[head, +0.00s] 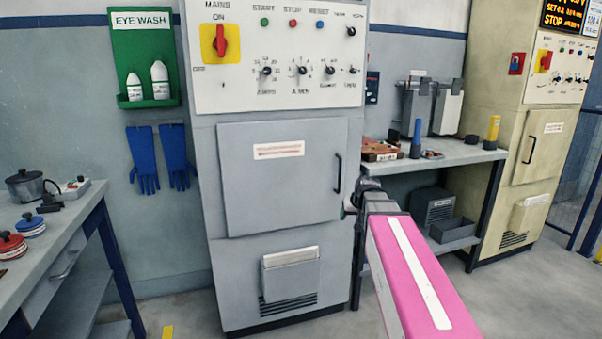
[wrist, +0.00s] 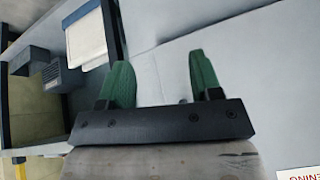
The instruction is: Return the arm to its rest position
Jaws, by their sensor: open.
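My gripper shows in the wrist view (wrist: 160,85) with its two green fingers spread apart and nothing between them. The grey side and door of a cabinet fill much of the view beyond the fingers. In the head view my pink arm link reaches up from the lower right toward the grey cabinet (head: 230,265). The gripper's fingers cannot be made out clearly there; the arm's far end is by the cabinet's right edge.
A grey bench (head: 450,154) with tools stands right of the cabinet, and a beige cabinet (head: 505,195) stands beyond it. A table (head: 75,215) with a pot (head: 25,186) is at the left. Blue gloves (head: 160,158) hang on the wall. Floor between table and cabinet looks mostly clear.

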